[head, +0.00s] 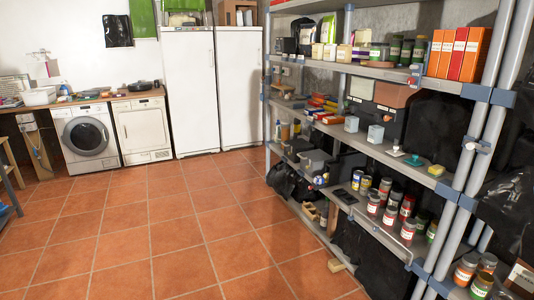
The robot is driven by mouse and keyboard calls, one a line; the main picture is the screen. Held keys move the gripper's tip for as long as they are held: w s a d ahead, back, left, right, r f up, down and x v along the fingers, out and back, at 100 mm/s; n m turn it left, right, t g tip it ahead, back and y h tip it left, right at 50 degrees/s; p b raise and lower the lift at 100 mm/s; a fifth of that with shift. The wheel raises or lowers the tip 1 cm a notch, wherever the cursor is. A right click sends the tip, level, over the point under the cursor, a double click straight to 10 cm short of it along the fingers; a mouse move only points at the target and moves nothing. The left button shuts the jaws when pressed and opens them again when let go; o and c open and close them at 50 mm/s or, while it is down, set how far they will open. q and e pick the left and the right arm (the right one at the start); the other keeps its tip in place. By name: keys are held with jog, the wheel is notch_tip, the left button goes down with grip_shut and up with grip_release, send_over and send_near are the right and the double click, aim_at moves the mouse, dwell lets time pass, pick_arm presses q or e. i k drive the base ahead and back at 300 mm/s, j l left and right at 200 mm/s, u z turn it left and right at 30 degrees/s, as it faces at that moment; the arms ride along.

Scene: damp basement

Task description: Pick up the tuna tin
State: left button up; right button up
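I cannot pick out the tuna tin for certain; the labels are too small to read. Several tins and jars with red, yellow and white labels stand on a lower shelf of the grey rack at the right, among them a red-labelled jar (408,231) near the front edge and a small yellow-labelled tin (365,184) further back. Neither of my grippers shows in the head view.
The grey shelving rack (405,170) fills the right side, with orange binders (470,54) on top and black bags (290,183) below. A washing machine (86,136), a dryer (143,130) and white fridges (190,90) line the back wall. The tiled floor (170,235) is mostly clear.

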aim_at(318, 180)
jog(key=i, duration=1.1)
jog(key=i+j+z, duration=0.1)
jog(key=i, duration=1)
